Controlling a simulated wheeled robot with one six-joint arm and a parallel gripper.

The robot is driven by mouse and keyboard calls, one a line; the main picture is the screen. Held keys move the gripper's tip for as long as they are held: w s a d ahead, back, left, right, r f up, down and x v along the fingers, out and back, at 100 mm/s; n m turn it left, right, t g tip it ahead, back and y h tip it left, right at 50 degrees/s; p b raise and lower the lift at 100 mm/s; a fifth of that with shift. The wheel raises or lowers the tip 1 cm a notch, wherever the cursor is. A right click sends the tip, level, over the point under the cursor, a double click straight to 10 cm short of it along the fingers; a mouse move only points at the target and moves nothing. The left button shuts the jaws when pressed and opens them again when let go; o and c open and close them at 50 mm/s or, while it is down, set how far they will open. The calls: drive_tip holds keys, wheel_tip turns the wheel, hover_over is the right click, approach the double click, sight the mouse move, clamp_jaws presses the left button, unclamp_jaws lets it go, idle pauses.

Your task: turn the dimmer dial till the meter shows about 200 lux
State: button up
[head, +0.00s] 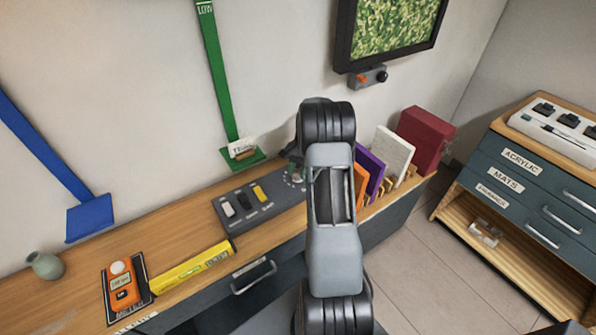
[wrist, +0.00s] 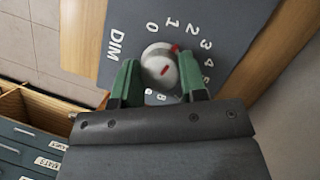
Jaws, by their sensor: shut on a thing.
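The dimmer dial (wrist: 158,66) is a pale round knob on a grey panel lettered DIM, with numbers around it. A red pointer at its rim points near the 2. My gripper (wrist: 158,80) has its green fingers on both sides of the dial and is shut on it. In the head view my arm hides most of the dial and gripper; a bit of green finger shows by the panel's right end. The orange light meter (head: 122,287) lies on a dark mat (head: 142,270) at the lower left. Its display is too small to read surely.
The control panel (head: 240,190) also carries several sliders. A yellow bar (head: 190,268) lies between meter and panel. A small green vase (head: 46,265) stands at the left. Coloured boards and a red box (head: 426,138) stand right of my arm. A drawer cabinet (head: 520,185) is farther right.

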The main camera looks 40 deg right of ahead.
drive_tip(key=o, duration=0.9)
drive_tip(key=shift+r, duration=0.1)
drive_tip(key=v, duration=1.3)
drive_tip(key=shift+d+r, duration=0.2)
drive_tip(key=shift+r, duration=0.1)
drive_tip(key=shift+w, duration=0.15)
